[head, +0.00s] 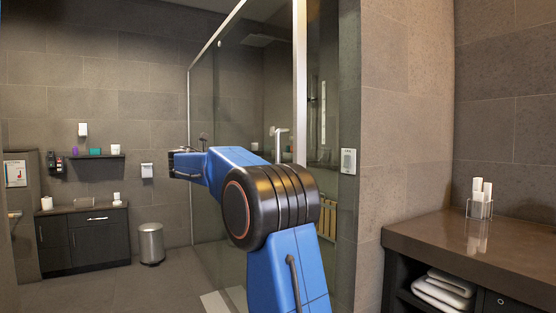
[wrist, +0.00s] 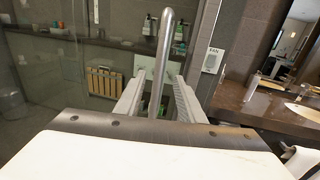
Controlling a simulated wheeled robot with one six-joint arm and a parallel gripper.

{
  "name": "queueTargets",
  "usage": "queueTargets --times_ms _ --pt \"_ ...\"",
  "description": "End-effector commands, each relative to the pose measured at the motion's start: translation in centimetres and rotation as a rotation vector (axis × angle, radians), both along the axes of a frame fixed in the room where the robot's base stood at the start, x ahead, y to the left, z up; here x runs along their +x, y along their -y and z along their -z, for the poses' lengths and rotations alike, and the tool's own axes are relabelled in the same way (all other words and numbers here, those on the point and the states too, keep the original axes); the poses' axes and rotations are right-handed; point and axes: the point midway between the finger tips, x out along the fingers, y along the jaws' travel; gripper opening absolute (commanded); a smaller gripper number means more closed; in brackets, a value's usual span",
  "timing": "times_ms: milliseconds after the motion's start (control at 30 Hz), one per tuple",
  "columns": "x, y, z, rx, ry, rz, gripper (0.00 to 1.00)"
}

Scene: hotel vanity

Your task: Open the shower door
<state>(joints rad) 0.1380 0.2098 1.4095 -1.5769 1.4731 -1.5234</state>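The shower door (head: 230,120) is a tall clear glass panel with a pale metal frame, and it looks closed in the head view. In the wrist view its handle (wrist: 165,50) is an upright silver bar with a rounded top. My gripper (wrist: 161,78) is open, with one pale ridged finger on each side of the bar. The bar appears to stand between the fingers, with gaps on both sides. Contact cannot be told. In the head view part of the handle (head: 281,143) shows above my blue arm, and the arm hides my fingers.
A dark counter (head: 480,245) with a clear holder and folded towels below stands at the right. A cabinet (head: 85,235) and a metal bin (head: 151,243) stand at the back left. The floor (head: 110,290) at the left is clear.

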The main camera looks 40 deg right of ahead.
Motion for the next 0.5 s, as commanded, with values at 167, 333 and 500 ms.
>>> queueTargets --times_ms 167,333,500 --pt "-0.2 3.3 0.1 0.001 0.0 0.003 0.36" --pt "-0.3 6.4 0.0 0.001 0.001 0.003 0.36" --pt "-0.4 9.3 0.0 0.001 0.001 0.002 0.36"
